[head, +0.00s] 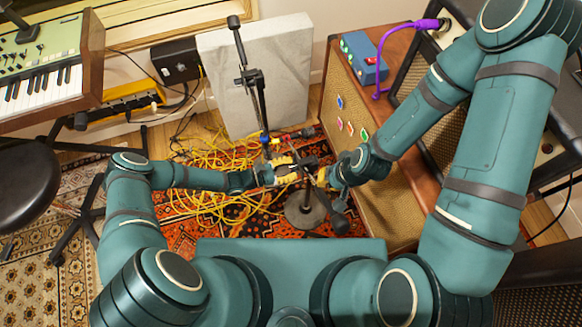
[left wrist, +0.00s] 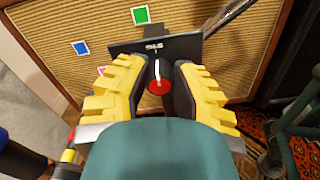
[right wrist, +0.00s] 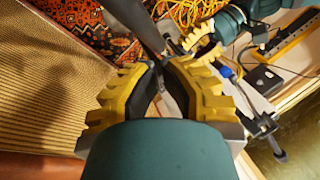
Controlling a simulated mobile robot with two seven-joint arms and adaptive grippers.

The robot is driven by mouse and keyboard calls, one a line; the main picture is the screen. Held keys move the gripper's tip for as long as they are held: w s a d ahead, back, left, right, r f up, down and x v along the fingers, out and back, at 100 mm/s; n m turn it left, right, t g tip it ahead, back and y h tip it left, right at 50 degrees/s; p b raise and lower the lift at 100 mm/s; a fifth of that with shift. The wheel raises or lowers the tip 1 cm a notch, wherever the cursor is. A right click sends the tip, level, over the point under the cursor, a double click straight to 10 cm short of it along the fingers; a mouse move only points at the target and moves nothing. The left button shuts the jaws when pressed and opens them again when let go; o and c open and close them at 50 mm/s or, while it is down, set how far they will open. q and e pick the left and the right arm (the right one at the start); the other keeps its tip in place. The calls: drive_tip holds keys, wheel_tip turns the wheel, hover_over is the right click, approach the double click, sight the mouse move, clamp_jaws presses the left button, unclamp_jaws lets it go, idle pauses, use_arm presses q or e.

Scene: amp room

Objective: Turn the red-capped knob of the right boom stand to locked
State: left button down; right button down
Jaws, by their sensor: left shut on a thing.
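The red-capped knob (left wrist: 158,87) shows in the left wrist view between the two fingers of my left gripper (left wrist: 166,66). My left gripper is shut on it. A white line lies just above the red cap, below a dark plate (left wrist: 130,46) with small unreadable white marks. In the head view my left gripper (head: 287,171) meets the right boom stand (head: 305,208) at its shaft, above its round base. My right gripper (head: 322,178) is close on the right side. In the right wrist view a dark pole (right wrist: 138,20) runs to its close-set fingertips (right wrist: 162,72); its grip is unclear.
A wood-sided amp (head: 372,190) stands close to the right. Another boom stand (head: 258,95) rises just behind my grippers. Yellow cables (head: 215,155) lie over the patterned rug. A grey panel (head: 262,75) stands behind; a keyboard (head: 45,75) is at the left.

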use_arm(q)
drive_tip(key=m, duration=0.4)
drive_tip(key=shift+m+p, duration=0.35)
drive_tip(key=shift+m, duration=0.05)
drive_tip(key=m, duration=0.9)
drive_tip(key=shift+s+d, duration=0.1)
drive_tip(key=shift+f+m+b, duration=0.1)
drive_tip(key=shift+m+b, duration=0.25)
drive_tip(key=shift+m, duration=1.65)
drive_tip(key=c, duration=0.7)
unclamp_jaws()
drive_tip(key=shift+c, duration=0.2)
